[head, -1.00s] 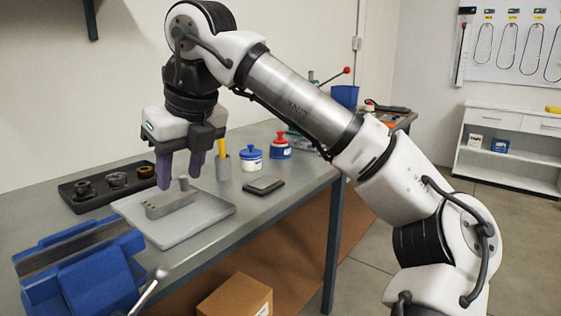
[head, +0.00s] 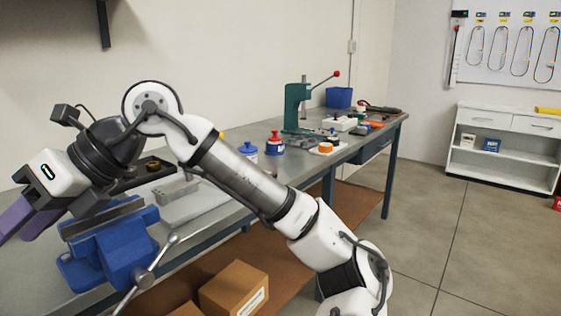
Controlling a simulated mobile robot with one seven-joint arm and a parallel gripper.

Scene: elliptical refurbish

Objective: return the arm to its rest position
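My gripper (head: 16,228) is at the far left of the head view, raised in front of the bench and left of the blue vise (head: 112,245). Its two purple fingers point down and left and stand apart, with nothing visible between them. The fingertips are close to the picture's left edge. My arm (head: 240,180) reaches from the lower right up to a bent elbow and down to the gripper. A grey metal part (head: 178,191) lies in the light grey tray (head: 212,203), away from the gripper. My arm hides part of the tray.
The workbench (head: 235,135) runs along the wall. It carries a green press (head: 297,107), a blue bottle (head: 248,150), a red-topped bottle (head: 275,144) and a blue bin (head: 339,97). Cardboard boxes (head: 235,287) sit below. The floor at right is clear.

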